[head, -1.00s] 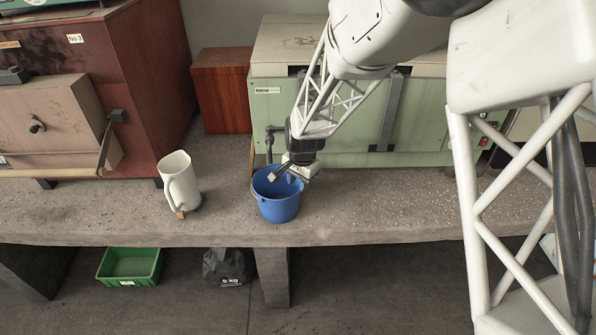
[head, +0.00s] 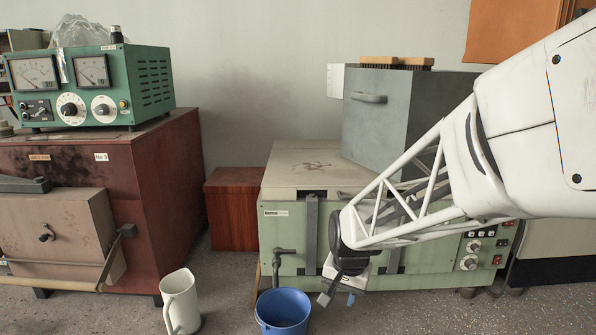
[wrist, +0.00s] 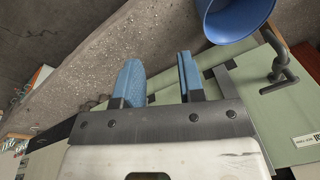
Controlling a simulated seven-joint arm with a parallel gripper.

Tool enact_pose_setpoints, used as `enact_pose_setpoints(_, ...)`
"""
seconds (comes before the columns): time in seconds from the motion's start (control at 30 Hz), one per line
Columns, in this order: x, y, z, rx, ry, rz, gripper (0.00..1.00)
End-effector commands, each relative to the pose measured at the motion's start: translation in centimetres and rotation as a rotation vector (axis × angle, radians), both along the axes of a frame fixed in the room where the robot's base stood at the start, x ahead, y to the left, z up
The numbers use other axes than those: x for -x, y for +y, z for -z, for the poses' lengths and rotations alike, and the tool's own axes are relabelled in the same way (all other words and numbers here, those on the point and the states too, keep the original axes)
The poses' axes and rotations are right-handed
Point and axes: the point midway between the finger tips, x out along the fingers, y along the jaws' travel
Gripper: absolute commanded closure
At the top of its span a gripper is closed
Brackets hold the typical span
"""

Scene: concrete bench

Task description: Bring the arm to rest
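My arm reaches in from the right in the head view, with my gripper (head: 338,296) low in front of the green machine. The gripper is to the right of the blue bucket (head: 283,312) and clear of it. In the wrist view my gripper (wrist: 159,80) shows two blue finger pads standing apart with nothing between them. The bucket (wrist: 234,20) is at the top right there, beyond the fingers.
A white jug (head: 180,302) stands left of the bucket on the concrete bench (head: 226,295). Behind are the green machine (head: 433,270), a red-brown box (head: 233,212), a grey box (head: 400,115) and a green meter unit (head: 150,88).

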Motion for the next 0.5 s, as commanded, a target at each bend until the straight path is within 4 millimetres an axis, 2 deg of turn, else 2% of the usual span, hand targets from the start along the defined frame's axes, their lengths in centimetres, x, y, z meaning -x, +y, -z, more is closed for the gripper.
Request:
enact_pose_setpoints(0.03,1.3,-0.7,-1.2,0.005,-0.012,-0.017,0.64)
enact_pose_setpoints(0.2,5.4,-2.7,-4.3,0.025,-0.037,-0.087,0.64)
enact_pose_setpoints(0.5,13.4,-5.8,-8.2,0.072,-0.075,-0.209,0.64)
